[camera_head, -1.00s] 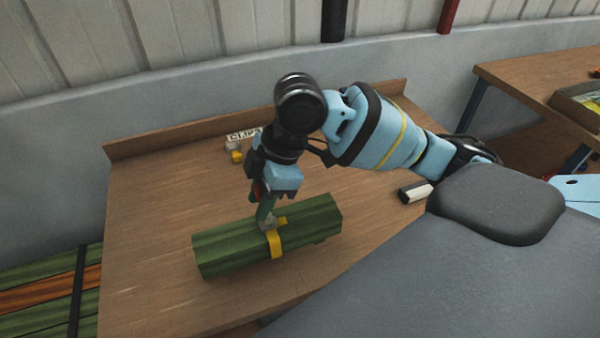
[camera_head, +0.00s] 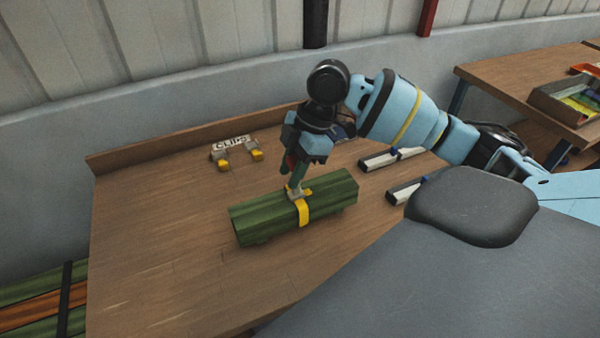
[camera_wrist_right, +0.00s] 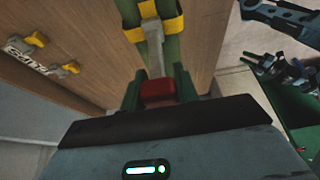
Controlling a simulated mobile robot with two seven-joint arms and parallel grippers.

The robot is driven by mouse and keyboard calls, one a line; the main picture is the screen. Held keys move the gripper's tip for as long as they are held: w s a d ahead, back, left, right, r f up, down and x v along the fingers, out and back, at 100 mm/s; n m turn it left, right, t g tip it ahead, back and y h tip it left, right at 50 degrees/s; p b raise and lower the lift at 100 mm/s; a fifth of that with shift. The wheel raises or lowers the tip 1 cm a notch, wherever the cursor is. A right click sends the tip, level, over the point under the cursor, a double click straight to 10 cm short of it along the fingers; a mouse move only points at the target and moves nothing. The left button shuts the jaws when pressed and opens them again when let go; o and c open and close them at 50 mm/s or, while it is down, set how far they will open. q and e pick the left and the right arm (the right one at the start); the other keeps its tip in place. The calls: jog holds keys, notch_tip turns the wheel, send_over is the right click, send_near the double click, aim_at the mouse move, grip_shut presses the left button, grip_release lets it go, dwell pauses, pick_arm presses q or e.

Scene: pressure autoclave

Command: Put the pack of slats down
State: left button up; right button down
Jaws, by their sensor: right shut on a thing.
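The pack of slats (camera_head: 335,192) is a long green bundle with a yellow strap (camera_head: 303,212) around its middle. In the head view it lies level at the middle of the wooden bench; I cannot tell whether it touches the top. In the right wrist view the strap (camera_wrist_right: 152,30) and green slats show just beyond the fingers (camera_wrist_right: 158,90).
The wooden bench (camera_head: 160,245) is clear left of the pack. Behind it are a CLIPS label (camera_head: 230,143) and yellow-tipped clips (camera_head: 256,155). White-and-dark blocks (camera_head: 378,161) lie to the right. A second table (camera_head: 500,80) bears a tray (camera_head: 545,100). More slats (camera_head: 30,310) lie lower left.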

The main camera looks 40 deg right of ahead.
jog(key=shift+w+d, duration=0.3)
jog(key=shift+d, duration=0.6)
jog(key=shift+w+d, duration=0.2)
jog(key=shift+d, duration=0.25)
jog(key=shift+f, duration=1.75)
jog(key=c, duration=1.1)
grip_release()
jog(key=shift+f, duration=0.15)
jog(key=shift+o, duration=0.2)
jog(key=v, duration=1.2)
jog(key=shift+s+d, duration=0.1)
